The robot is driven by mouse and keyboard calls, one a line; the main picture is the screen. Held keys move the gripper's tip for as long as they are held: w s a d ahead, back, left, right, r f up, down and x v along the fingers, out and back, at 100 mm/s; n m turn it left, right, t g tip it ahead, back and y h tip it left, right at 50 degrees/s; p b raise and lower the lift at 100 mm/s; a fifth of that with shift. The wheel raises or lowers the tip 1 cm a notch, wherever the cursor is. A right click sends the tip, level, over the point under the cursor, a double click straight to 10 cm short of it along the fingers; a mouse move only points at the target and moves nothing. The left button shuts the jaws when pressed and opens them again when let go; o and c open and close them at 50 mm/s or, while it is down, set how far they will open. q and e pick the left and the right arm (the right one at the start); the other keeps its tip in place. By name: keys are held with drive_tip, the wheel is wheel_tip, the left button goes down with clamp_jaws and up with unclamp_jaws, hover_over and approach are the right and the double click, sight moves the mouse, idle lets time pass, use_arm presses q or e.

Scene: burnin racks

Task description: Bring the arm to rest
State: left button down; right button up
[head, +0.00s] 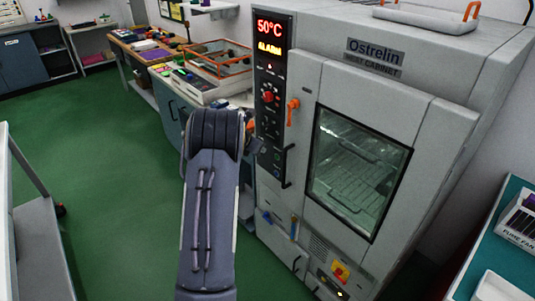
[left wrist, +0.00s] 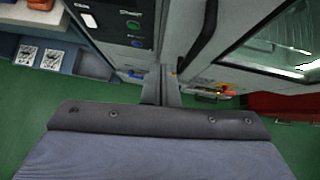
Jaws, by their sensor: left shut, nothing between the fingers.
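My left arm reaches up from the bottom middle of the head view and bends beside the control panel of a grey cabinet (head: 455,115). My left gripper (head: 257,146) shows only in small part at the panel's lower edge. In the left wrist view its fingers (left wrist: 161,88) are together, with nothing between them. They point toward the cabinet front; I cannot tell whether they touch it. My right gripper is in neither view.
The cabinet display (head: 270,36) reads 50°C and ALARM. Its windowed door (head: 358,170) looks closed, with an orange handle (head: 291,112) beside it. A cluttered workbench (head: 160,75) stands behind my arm. A grey cart (head: 38,235) is at left; green floor (head: 110,190) between is clear.

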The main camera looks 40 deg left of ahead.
use_arm(q)
drive_tip(key=shift+v, duration=1.3)
wheel_tip(320, 180, up, 9)
drive_tip(key=n+t+y, duration=0.2)
drive_tip(key=n+t, duration=0.1)
drive_tip(key=n, duration=0.4)
drive_tip(key=s+d+r+n+y, duration=0.45)
drive_tip(key=s+r+n, duration=0.4)
drive_tip(key=n, duration=0.85)
drive_tip(key=s+d+f+n+g+h, duration=0.2)
drive_tip(key=s+d+n, duration=0.3)
drive_tip(key=s+d, duration=0.3)
drive_tip(key=s+d+f+n+g+h, duration=0.2)
drive_tip(key=s+d+f+n+h, duration=0.2)
drive_tip(key=s+d, duration=0.5)
drive_tip(key=s+d+f+n+g+h, duration=0.2)
drive_tip(key=s+d+f+n+h, duration=0.1)
drive_tip(key=s+d, duration=0.5)
drive_tip(key=d+f+n, duration=0.1)
drive_tip(key=d+n, duration=0.1)
drive_tip(key=d, duration=0.1)
drive_tip(key=shift+s+d+f+n+h, duration=0.25)
drive_tip(key=shift+d+n+h, duration=0.05)
drive_tip(key=shift+d+h, duration=0.1)
